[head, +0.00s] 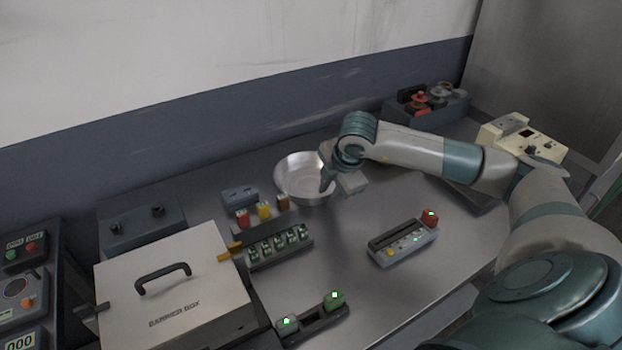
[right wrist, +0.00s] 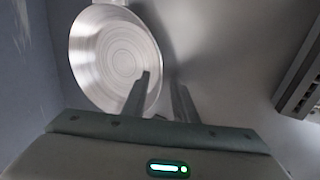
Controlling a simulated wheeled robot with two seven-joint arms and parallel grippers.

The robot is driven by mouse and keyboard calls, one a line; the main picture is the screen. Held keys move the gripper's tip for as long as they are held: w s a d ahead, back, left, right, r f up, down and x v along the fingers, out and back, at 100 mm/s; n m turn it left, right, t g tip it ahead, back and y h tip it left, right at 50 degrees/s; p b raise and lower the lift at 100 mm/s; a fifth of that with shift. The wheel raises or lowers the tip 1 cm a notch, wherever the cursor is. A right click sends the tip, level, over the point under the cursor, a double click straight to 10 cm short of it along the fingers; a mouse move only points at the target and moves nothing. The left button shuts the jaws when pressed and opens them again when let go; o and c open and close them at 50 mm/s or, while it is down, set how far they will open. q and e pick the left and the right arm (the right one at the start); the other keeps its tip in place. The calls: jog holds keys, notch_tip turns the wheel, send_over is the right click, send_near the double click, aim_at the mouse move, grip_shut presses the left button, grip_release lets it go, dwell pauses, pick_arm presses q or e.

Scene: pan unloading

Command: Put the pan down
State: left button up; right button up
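The pan (head: 300,172) is a round, shiny metal dish at the back of the grey table, near the wall. It looks level and seems to rest on the table. It also shows in the right wrist view (right wrist: 112,52). My right gripper (head: 326,184) is at the pan's right side, pointing down. In the right wrist view its two fingers (right wrist: 162,80) stand apart, one over the pan's inside and one outside the rim, with a gap between them. Contact with the rim cannot be made out. My left gripper is not in view.
A barrier box (head: 200,270) with a black handle stands front left. A small rack with coloured blocks (head: 264,212) is left of the pan. A grey device (head: 402,246) with a red button lies front right. A bin (head: 440,105) stands at the back right.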

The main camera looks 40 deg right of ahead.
dwell(0.4)
grip_shut()
jog(key=shift+r, duration=0.15)
